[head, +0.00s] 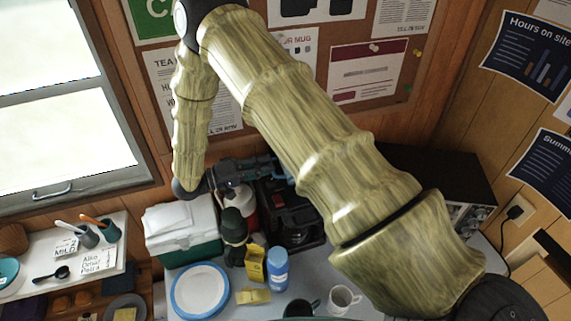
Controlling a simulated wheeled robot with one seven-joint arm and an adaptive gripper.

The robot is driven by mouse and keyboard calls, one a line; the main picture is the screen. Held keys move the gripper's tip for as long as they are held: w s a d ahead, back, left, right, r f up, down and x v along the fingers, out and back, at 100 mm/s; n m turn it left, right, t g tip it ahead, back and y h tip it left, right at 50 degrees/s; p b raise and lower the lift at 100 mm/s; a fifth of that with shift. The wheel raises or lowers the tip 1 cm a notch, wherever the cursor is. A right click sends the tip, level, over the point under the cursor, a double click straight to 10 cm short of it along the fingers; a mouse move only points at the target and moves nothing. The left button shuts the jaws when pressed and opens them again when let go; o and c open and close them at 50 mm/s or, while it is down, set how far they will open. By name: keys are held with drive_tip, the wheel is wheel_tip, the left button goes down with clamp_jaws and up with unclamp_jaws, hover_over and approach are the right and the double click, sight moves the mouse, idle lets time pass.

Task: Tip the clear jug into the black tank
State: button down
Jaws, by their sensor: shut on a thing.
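My gripper (272,171) is at the back of the table, pointing right, in front of the pin board and above a black machine (307,226). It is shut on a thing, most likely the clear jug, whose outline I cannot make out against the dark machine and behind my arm. The black tank seems to be part of this machine; its opening cannot be told apart. I cannot tell whether the jug is upright or tilted.
A green cooler with a white lid (180,222) stands left of the machine. A dark green flask (234,228), yellow carton (256,264) and blue bottle (278,268) stand in front. A blue-rimmed plate (200,290) and white mug (343,299) are nearer. My arm hides the right side.

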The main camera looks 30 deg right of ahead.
drive_tip(key=shift+w+d+f+n, duration=0.15)
drive_tip(key=shift+w+f+n, duration=0.35)
drive_tip(key=shift+w+n, duration=0.35)
idle(0.4)
drive_tip(key=shift+w+r+n, duration=0.1)
drive_tip(key=shift+n, duration=0.45)
drive_tip(key=shift+m, duration=0.4)
drive_tip(key=shift+s+a+r+m, duration=0.1)
drive_tip(key=shift+s+r+m, duration=0.15)
drive_tip(key=shift+s+m, duration=0.25)
drive_tip(key=shift+s+a+r+m, duration=0.1)
drive_tip(key=shift+s+r+m, duration=0.15)
drive_tip(key=shift+s+m, duration=0.25)
